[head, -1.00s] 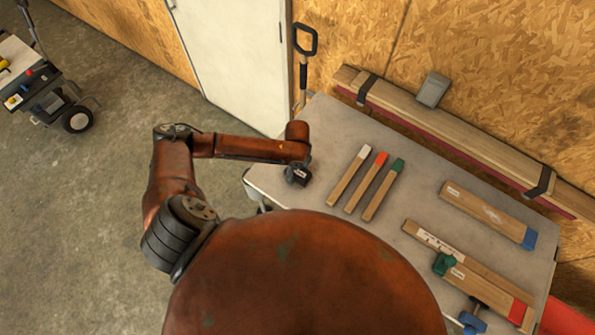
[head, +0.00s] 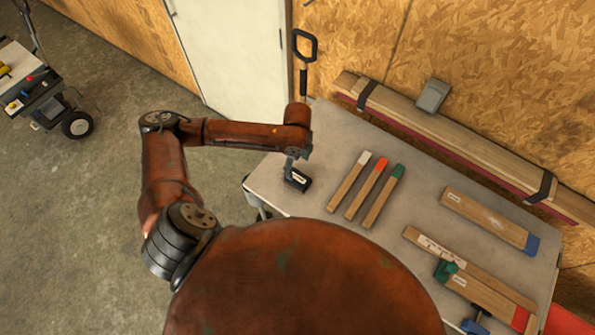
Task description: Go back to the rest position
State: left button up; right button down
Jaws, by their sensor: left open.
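My left arm comes in from the left, and its gripper (head: 297,180) hangs over the left end of the grey table (head: 330,130). It is open, with nothing seen in it, and its fingers are small and dark in this view. It is apart from the three narrow wooden sticks to its right, with a white tip (head: 348,182), a red tip (head: 366,188) and a green tip (head: 382,196). My right gripper is not in view.
A wide board with a blue end (head: 488,218) lies at the right. Nearer are boards with a red end (head: 490,300) and a green clamp (head: 445,270). Strapped planks (head: 450,135) run along the wall side. A shovel handle (head: 304,65) stands by the door. A cart (head: 45,95) is far left.

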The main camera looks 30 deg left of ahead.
pick_arm(q)
jog(key=shift+r, duration=0.9)
